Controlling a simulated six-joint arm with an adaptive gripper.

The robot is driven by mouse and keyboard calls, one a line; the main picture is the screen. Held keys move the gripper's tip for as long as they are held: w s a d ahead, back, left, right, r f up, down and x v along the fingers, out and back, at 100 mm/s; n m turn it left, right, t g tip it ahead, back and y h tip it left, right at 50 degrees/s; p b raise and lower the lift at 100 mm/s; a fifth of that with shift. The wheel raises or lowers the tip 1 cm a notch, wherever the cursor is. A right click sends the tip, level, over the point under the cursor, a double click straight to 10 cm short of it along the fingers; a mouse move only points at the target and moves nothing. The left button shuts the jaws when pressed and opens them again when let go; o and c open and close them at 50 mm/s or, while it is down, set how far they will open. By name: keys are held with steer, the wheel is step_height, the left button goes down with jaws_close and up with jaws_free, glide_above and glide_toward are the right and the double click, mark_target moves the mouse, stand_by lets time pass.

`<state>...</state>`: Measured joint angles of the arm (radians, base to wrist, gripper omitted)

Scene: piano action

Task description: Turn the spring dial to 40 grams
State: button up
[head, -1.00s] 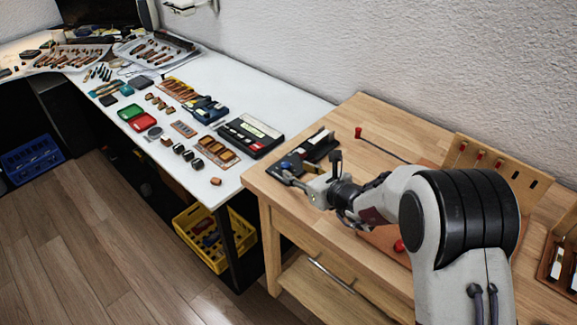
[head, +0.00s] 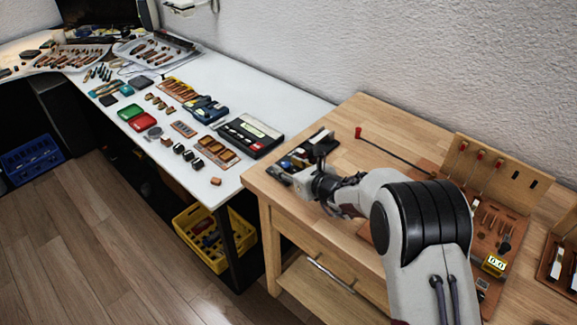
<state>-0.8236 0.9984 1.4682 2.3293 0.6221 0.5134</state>
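I cannot make out a spring dial with gram marks in this view. A small yellow readout (head: 495,264) showing what looks like 0.0 sits on the brown board (head: 518,228) at the right of the wooden bench. My gripper (head: 293,157) is over the bench's left end, at a dark tray of small parts (head: 322,137). Its two fingers look spread apart, and I see nothing held between them. The fingertips are small, and whether they touch the tray is unclear. My arm hides the middle of the bench and part of the board.
A thin dark rod with a red end (head: 358,132) lies behind my arm. An upright wooden panel (head: 500,170) with red-topped pieces stands at the back right. A white table (head: 290,100) with tools adjoins on the left. A yellow crate (head: 190,235) is on the floor.

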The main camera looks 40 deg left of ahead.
jaws_close()
steer(key=shift+w+r+n+g+y, duration=0.2)
steer(key=shift+n+g+y, duration=0.1)
steer(key=shift+n+g, duration=1.2)
steer(key=shift+g, duration=0.2)
jaws_free()
steer(key=shift+f, duration=0.1)
